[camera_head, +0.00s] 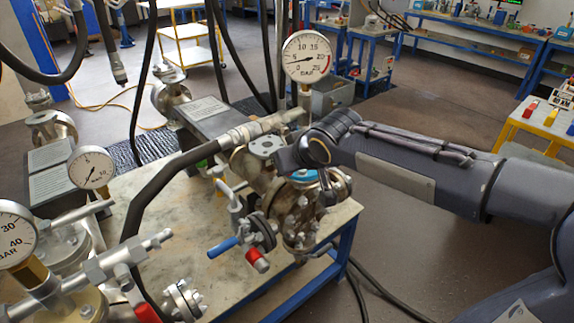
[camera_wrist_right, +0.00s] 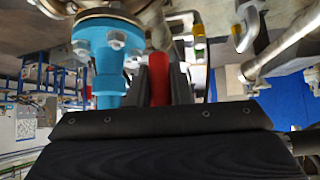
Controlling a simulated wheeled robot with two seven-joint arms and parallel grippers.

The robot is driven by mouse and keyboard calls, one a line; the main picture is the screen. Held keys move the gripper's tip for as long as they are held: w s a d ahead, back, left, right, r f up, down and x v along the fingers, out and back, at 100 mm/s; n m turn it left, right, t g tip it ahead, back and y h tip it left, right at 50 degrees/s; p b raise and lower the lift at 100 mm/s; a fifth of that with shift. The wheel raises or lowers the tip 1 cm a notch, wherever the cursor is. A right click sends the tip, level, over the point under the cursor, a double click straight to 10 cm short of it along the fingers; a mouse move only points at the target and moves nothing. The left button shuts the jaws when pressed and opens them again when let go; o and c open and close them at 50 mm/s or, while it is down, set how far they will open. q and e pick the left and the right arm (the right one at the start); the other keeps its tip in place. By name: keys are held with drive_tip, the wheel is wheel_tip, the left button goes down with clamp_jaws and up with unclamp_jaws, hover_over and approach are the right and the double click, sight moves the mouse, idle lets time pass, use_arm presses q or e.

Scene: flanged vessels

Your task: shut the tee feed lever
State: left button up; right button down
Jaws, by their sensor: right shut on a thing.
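My right arm reaches in from the right in the head view, and its gripper (camera_head: 325,183) points down beside the blue-green part of the vessel (camera_head: 303,175). In the right wrist view a red lever handle (camera_wrist_right: 159,78) stands between the two dark fingers of the gripper (camera_wrist_right: 160,88), which is shut on it. The bright blue flanged fitting (camera_wrist_right: 108,48) is close on the left there. The held handle is hidden behind my wrist in the head view. No label shows which lever is the tee feed lever. My left gripper is out of view.
A blue-handled lever (camera_head: 222,247) and a red-ended one (camera_head: 257,261) stick out at the vessel's front. Another red handle (camera_head: 147,313) is at the lower left. A large pressure gauge (camera_head: 307,57) rises behind my wrist. A black hose (camera_head: 163,184) crosses the bench (camera_head: 225,285).

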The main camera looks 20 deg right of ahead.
idle(0.3)
drive_tip(key=c, duration=1.3)
unclamp_jaws()
drive_tip(key=v, duration=0.7)
drive_tip(key=shift+s+r+b, duration=0.3)
drive_tip(key=shift+b, duration=0.05)
drive_tip(key=s+f+m+g+y, duration=0.1)
drive_tip(key=s+f, duration=0.4)
drive_tip(key=s, duration=0.1)
drive_tip(key=s+a+f+m+g+y, duration=0.1)
drive_tip(key=s+f, duration=0.5)
drive_tip(key=s, duration=0.1)
drive_tip(key=s+f+m+g, duration=0.1)
drive_tip(key=s+f, duration=0.4)
drive_tip(key=s, duration=0.2)
drive_tip(key=shift+s+a+f+y, duration=0.1)
drive_tip(key=shift+a+f+y, duration=0.1)
drive_tip(key=shift+f+y, duration=0.2)
